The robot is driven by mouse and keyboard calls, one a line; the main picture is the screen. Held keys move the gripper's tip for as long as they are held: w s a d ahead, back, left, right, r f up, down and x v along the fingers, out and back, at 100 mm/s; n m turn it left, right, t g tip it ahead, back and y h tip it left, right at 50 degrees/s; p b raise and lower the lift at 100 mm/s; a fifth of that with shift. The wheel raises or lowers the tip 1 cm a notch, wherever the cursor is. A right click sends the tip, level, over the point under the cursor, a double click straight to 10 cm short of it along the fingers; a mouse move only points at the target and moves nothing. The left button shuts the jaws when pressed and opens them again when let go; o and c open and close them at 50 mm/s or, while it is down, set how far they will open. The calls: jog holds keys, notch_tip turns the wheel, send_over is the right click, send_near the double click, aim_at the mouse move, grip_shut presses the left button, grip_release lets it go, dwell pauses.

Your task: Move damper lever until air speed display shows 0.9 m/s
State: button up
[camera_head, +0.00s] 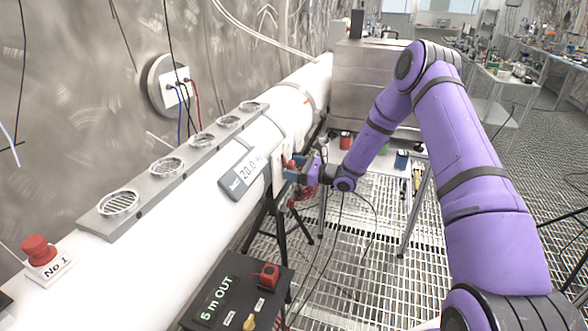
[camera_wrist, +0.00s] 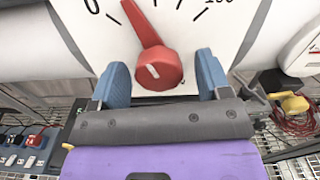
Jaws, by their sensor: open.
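The red damper lever (camera_wrist: 157,66) is a round hub with a pointed arm, mounted on a white dial plate (camera_wrist: 215,30) marked from 0 to 100. Its arm points up and slightly left, nearer the 0 side. My gripper (camera_wrist: 162,62) is open, its blue fingers on either side of the hub with a visible gap on both sides. In the head view my gripper (camera_head: 294,170) is at the side of the white duct, partly hiding the red lever. A grey display (camera_head: 241,174) on the duct appears to read 20.0; its unit is too small to tell.
The white duct (camera_head: 187,241) carries a grey strip with round vents (camera_head: 167,166). A black control box (camera_head: 235,305) marked "5 m OUT" stands below the duct. Grating floor and a tripod lie beneath my arm.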

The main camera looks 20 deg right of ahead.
jog(key=c, duration=0.9)
jog(key=shift+m, duration=0.9)
jog(key=o, duration=0.9)
jog(key=shift+s, duration=0.1)
jog(key=v, duration=1)
jog(key=shift+s+d, duration=0.25)
jog(key=shift+d, duration=0.05)
